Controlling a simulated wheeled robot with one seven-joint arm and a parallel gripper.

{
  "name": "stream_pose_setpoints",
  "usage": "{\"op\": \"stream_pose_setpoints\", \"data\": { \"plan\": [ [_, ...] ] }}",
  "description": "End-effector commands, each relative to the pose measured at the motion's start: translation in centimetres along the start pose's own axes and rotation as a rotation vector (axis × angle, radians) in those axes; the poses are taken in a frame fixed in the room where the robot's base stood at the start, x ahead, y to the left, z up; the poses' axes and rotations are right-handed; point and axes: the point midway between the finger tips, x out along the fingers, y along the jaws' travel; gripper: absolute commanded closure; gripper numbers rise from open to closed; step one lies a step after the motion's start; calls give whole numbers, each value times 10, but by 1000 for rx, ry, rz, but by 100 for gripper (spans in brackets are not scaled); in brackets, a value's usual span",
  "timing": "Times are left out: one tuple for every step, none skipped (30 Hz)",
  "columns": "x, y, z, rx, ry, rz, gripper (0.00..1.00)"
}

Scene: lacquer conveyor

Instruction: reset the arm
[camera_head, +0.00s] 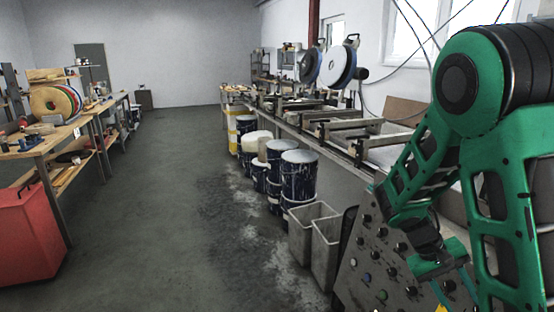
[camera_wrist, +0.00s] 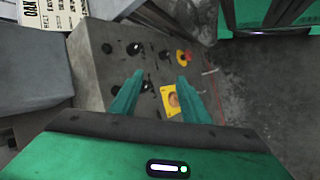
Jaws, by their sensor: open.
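My green arm fills the right side of the head view, bent down over a grey control panel (camera_head: 350,281) with several knobs and buttons. In the wrist view, my gripper (camera_wrist: 160,76) has its two teal fingers apart, with nothing between them. It points at the control panel (camera_wrist: 92,62), which lies beyond the fingertips. The panel carries dark knobs, a red button on yellow (camera_wrist: 184,57) and a yellow plate (camera_wrist: 171,100) partly beside the right finger. I cannot tell whether the fingers touch the panel.
Grey bins (camera_head: 326,250) and dark paint drums (camera_head: 298,176) stand left of the panel, along the conveyor (camera_head: 345,146). A red cabinet (camera_head: 28,235) and a wooden workbench (camera_head: 42,143) stand at the left. The floor (camera_head: 150,190) between is clear.

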Motion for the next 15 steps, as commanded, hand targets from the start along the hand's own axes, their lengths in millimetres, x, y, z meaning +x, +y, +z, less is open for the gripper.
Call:
{"op": "stream_pose_setpoints", "data": {
  "plan": [
    [-2,7,10,26,-4,-48,58],
    [-3,10,16,38,-6,-75,58],
    [-4,13,23,54,-9,-110,58],
    [-5,15,29,65,-12,-136,58],
    [-7,18,35,76,-13,-160,58],
    [-9,21,43,91,-14,-195,58],
    [-10,23,49,104,-15,-218,58],
    [-11,25,55,114,-14,-243,58],
    [-14,28,63,129,-14,-274,58],
    [-15,30,69,140,-13,-297,58],
    [-17,31,75,150,-11,-319,58],
    [-19,34,83,164,-9,-349,58],
    [-21,36,89,175,-6,-371,58],
    [-23,37,95,186,-3,-391,58],
    [-25,39,104,199,2,-418,58]
  ]
}}
